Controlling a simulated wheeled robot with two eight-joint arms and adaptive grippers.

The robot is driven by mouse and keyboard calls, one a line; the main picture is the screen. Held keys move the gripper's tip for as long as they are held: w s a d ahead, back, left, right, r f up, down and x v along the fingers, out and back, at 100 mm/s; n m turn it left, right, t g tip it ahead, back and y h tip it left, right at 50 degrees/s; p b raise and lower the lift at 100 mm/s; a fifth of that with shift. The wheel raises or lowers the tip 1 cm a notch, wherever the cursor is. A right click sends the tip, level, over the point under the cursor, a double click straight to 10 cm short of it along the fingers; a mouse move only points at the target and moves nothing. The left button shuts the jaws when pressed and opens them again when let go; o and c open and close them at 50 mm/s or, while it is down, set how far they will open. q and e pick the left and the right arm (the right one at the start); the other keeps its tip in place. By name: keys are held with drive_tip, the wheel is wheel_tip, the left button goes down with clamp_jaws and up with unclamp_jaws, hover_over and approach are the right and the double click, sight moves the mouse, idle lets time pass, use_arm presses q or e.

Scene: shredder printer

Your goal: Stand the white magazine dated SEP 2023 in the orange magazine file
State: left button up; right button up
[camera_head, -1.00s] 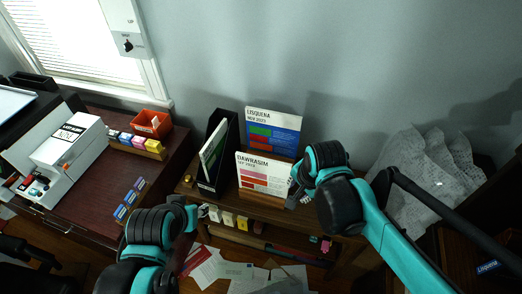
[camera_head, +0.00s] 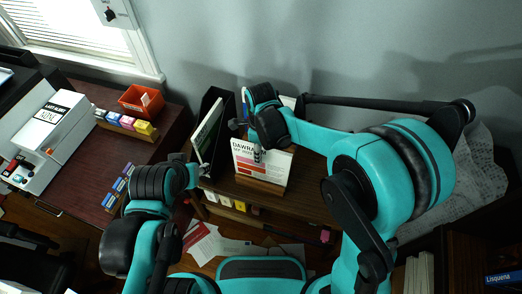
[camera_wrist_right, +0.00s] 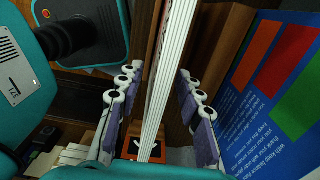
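A white magazine (camera_head: 262,166) headed DAWRASIM, with red bars on its cover, stands in a low brown wooden holder (camera_head: 259,185) on the shelf. Its date is partly hidden by my right gripper (camera_head: 256,153), which comes down over it. In the right wrist view the white magazine (camera_wrist_right: 165,85) is edge-on between the fingers of my right gripper (camera_wrist_right: 160,78). The fingers are spread, with a gap on each side. My left gripper (camera_head: 203,169) is low beside the black file; its fingers are too small to read. An orange open box (camera_head: 141,101) sits on the left desk.
A black magazine file (camera_head: 216,107) with a green-and-white magazine (camera_head: 207,132) stands just left of the white one. A blue magazine (camera_wrist_right: 270,100) stands close behind it, mostly hidden in the head view. Colored cartridges (camera_head: 127,123) and a white machine (camera_head: 49,126) occupy the desk.

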sight(261, 168)
wheel_tip(261, 168, down, 6)
drive_tip(key=b, duration=0.2)
drive_tip(key=shift+f, duration=0.1)
clamp_jaws()
drive_tip(key=shift+r+p, duration=0.75)
drive_tip(key=shift+r, duration=0.25)
